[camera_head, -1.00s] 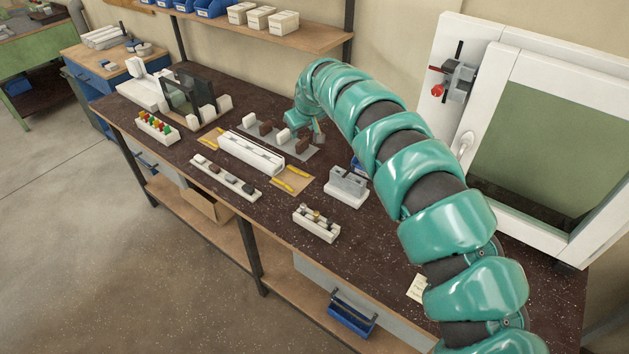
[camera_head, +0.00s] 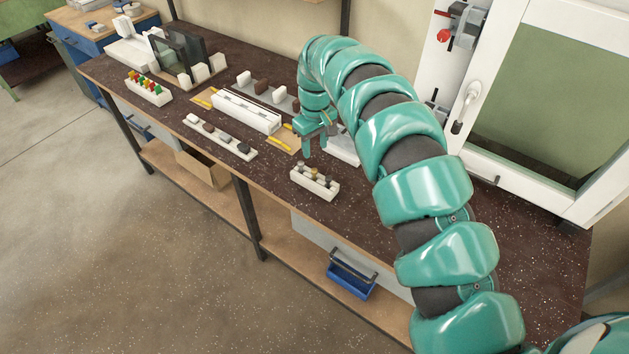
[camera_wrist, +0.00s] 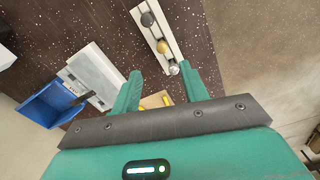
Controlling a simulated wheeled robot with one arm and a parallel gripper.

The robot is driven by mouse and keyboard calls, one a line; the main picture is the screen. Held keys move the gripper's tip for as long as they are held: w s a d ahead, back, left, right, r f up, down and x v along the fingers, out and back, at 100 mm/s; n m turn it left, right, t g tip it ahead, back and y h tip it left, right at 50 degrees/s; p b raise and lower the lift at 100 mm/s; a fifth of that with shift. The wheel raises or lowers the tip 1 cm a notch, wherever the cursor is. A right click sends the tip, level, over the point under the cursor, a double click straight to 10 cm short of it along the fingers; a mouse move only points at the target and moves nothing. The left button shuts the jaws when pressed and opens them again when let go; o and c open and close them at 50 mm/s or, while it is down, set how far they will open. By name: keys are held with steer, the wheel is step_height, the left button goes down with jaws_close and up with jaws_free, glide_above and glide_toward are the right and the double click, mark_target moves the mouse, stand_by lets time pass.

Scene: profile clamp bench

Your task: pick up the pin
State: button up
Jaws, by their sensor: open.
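A small white rack (camera_head: 315,184) stands near the front edge of the bench and holds three upright pins. In the wrist view the rack (camera_wrist: 151,33) shows a dark pin (camera_wrist: 147,19), a brass pin (camera_wrist: 162,47) and a grey pin (camera_wrist: 173,68). I cannot tell which one is the task's pin. My gripper (camera_head: 319,140) is above the bench, just behind the rack and apart from it. It is open and empty. In the wrist view the grey pin appears between the fingertips of my gripper (camera_wrist: 160,72), beyond them.
A white block fixture (camera_head: 342,150) is partly hidden behind my arm. A long white profile (camera_head: 246,111) and a strip with several small parts (camera_head: 220,137) lie to the left. A blue bin (camera_wrist: 50,103) shows in the wrist view. Bare bench surrounds the rack.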

mark_target(315, 170)
steer(key=shift+f+p, duration=0.3)
steer(key=shift+f, duration=0.25)
step_height(315, 170, down, 3)
steer(key=shift+s+r+p, duration=0.1)
steer(key=shift+r+p, duration=0.05)
steer(key=shift+p, duration=0.6)
steer(key=shift+f, duration=0.7)
steer(key=shift+s+a+f+p, duration=0.1)
steer(key=shift+s+f+p, duration=0.1)
steer(key=shift+f+p, duration=1.5)
steer(key=shift+f, duration=1)
jaws_close()
